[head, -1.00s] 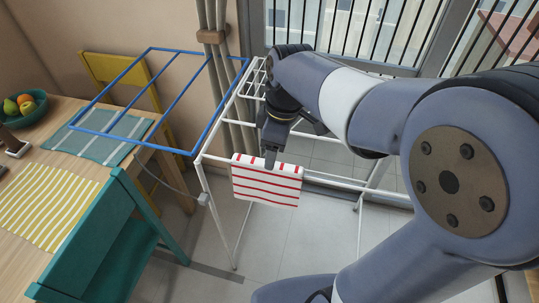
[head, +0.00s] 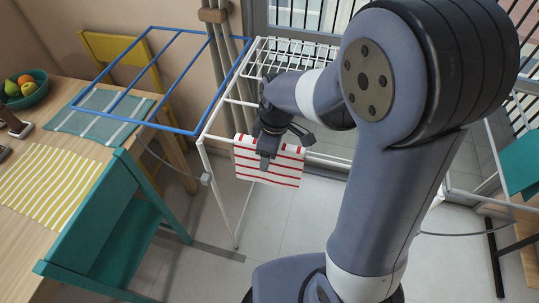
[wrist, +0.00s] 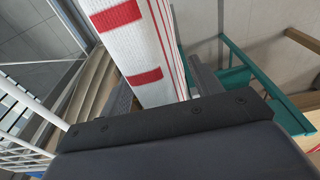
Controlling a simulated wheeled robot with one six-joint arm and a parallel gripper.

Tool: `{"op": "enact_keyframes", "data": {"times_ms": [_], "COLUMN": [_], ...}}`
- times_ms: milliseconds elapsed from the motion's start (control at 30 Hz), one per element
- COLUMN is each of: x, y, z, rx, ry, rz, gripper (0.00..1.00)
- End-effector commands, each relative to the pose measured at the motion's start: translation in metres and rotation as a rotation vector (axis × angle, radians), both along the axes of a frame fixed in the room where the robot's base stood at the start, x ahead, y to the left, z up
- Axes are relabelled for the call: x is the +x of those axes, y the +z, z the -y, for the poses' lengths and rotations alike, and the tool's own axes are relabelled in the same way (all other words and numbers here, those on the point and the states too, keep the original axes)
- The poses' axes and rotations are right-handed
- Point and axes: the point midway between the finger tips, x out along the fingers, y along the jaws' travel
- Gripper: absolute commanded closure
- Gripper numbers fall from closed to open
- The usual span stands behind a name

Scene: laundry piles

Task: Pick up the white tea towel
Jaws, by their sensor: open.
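The white tea towel (head: 262,172) has red stripes and hangs over the near part of the white drying rack (head: 218,140). My gripper (head: 284,150) is at the towel's top edge in the head view, partly covering it. In the wrist view the towel (wrist: 147,45) runs between the two fingers of my gripper (wrist: 163,88), one on each side. The jaws are open, and I cannot tell whether either finger touches the cloth. The towel's lower part is out of the wrist view.
A blue rack frame (head: 160,122) sticks out left over the wooden table (head: 22,165). A teal chair (head: 110,220) stands at the left front, a yellow chair (head: 105,45) behind. Tiled floor (head: 275,222) is open below the towel. A teal object (head: 520,160) is at the right edge.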

Motion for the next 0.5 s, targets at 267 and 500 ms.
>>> {"op": "enact_keyframes", "data": {"times_ms": [267, 500], "x": [0.0001, 0.0001], "y": [-0.0001, 0.0], "z": [-0.0001, -0.0001], "rx": [0.0, 0.0], "ry": [0.0, 0.0], "rz": [0.001, 0.001], "gripper": [0.46, 0.65]}}
